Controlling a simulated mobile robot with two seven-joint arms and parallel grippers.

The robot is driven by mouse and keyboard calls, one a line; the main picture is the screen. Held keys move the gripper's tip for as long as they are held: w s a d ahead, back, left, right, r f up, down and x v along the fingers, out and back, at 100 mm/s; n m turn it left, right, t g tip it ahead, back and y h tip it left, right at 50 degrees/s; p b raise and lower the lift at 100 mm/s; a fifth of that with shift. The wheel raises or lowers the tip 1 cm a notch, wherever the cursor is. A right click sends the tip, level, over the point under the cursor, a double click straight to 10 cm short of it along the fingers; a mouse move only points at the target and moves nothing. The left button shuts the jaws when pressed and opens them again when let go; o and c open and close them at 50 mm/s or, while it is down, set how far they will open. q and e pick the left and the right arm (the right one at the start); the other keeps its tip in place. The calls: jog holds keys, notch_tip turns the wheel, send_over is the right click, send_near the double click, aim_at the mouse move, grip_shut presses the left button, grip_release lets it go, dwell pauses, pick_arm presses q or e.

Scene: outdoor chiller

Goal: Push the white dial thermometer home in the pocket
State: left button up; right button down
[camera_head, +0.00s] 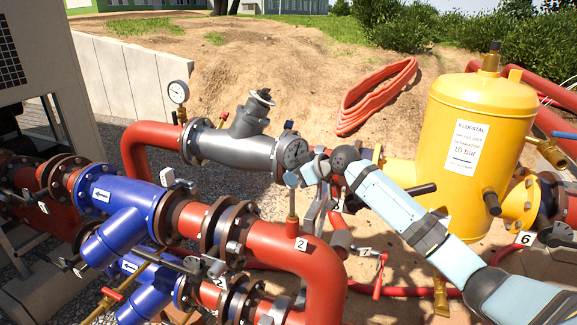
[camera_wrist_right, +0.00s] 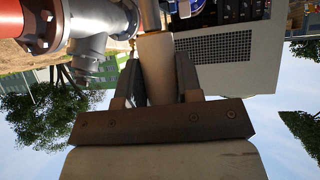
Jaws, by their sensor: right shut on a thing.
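My right gripper (camera_head: 300,174) comes in from the right above the red pipe elbow (camera_head: 325,262). In the wrist view the right gripper (camera_wrist_right: 158,85) has its two dark fingers on either side of a white piece (camera_wrist_right: 157,68), which I take to be the thermometer. In the head view the pale thermometer head (camera_head: 292,179) is at the fingers, seen small and partly hidden. A thin upright stem (camera_head: 292,202) runs down from it to the pocket (camera_head: 292,228) on the elbow, by the tag 2. How deep the stem sits I cannot tell. My left gripper is out of view.
A grey strainer (camera_head: 240,148) lies behind the gripper, with a white gauge (camera_head: 178,92) at its left. Blue valves (camera_head: 130,220) crowd the left. A yellow vessel (camera_head: 475,125) stands at the right. A red hose (camera_head: 375,95) lies on sand behind.

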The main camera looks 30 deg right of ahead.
jog(key=shift+w+d+r, duration=0.45)
jog(key=shift+w+r, duration=0.25)
jog(key=shift+s+r, duration=0.15)
jog(key=shift+s, duration=0.05)
jog(key=shift+p, duration=0.3)
notch_tip(320, 180, down, 5)
jog(key=shift+b, duration=1.25)
jog(key=shift+f, duration=0.4)
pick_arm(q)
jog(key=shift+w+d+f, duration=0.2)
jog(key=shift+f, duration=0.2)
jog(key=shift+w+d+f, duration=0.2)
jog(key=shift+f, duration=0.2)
pick_arm(e)
jog(key=shift+f, duration=0.1)
